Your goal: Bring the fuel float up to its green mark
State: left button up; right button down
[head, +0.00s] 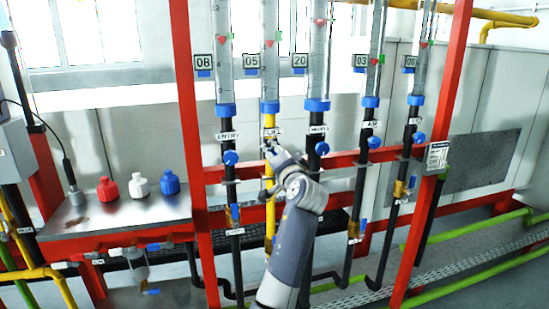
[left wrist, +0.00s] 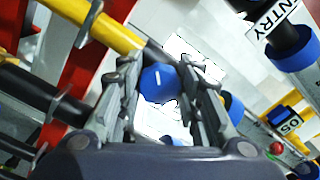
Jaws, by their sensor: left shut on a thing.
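The fuel line is the yellow pipe (head: 270,215) under the second glass tube (head: 270,80) from the left, beside a plate reading 05. Its red float (head: 270,43) is high in the tube, and a small green mark (head: 278,35) shows at the tube's right edge, slightly above the float. My left gripper (head: 271,148) is at the valve on this line, hiding the knob in the head view. In the left wrist view the blue knob (left wrist: 160,83) with a white line sits between the fingers (left wrist: 160,100), which are shut on it. My right gripper is not in view.
Neighbouring tubes have blue knobs close by, at the ENTRY line (head: 230,157) and the third line (head: 322,148). Red frame posts (head: 188,110) flank the tubes. A metal bench (head: 120,212) at left holds red, white and blue capped bottles.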

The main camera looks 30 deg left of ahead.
pick_arm(q)
jog(key=shift+f, duration=0.1)
dwell(0.3)
jog(key=o, duration=1.1)
jog(key=v, duration=1.2)
